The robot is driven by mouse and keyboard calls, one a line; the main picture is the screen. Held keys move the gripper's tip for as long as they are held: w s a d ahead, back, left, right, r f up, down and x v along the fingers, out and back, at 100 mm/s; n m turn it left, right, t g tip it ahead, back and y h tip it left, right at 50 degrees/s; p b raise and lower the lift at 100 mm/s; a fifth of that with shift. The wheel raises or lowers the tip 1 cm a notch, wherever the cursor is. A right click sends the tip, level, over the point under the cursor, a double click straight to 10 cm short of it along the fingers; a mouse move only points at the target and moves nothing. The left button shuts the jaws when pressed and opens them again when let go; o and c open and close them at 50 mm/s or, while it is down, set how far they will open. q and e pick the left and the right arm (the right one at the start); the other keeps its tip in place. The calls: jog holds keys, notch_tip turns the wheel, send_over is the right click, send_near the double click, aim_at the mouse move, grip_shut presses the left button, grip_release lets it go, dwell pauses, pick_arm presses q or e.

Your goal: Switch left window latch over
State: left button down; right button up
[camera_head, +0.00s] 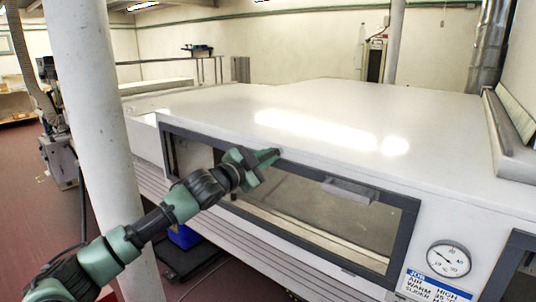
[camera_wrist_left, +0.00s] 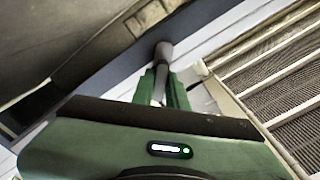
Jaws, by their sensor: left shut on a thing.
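My left gripper (camera_head: 272,156) reaches in from the left to the top frame of the long window (camera_head: 330,216) in the white tunnel housing. In the left wrist view its two green fingers (camera_wrist_left: 162,76) are shut on a slim grey latch (camera_wrist_left: 164,50) with a rounded end. The latch stands at the dark window frame (camera_wrist_left: 110,66). In the head view the gripper hides the latch, so its exact position cannot be told there. My right gripper is not in view.
A grey handle (camera_head: 350,190) sits on the window's upper edge to the right. A round gauge (camera_head: 448,261) and a blue-white label (camera_head: 436,286) are at the lower right. A thick white column (camera_head: 92,120) stands at the left, close to my left arm.

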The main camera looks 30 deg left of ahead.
pick_arm(q)
jog(key=n+p, duration=0.1)
jog(key=n, duration=0.3)
jog(key=shift+n+p, duration=0.3)
jog(key=shift+p, duration=0.1)
jog(key=shift+f+n+p, duration=0.1)
jog(key=shift+n+p, duration=0.7)
jog(key=shift+n, duration=1.2)
jog(key=c, duration=1.4)
grip_release()
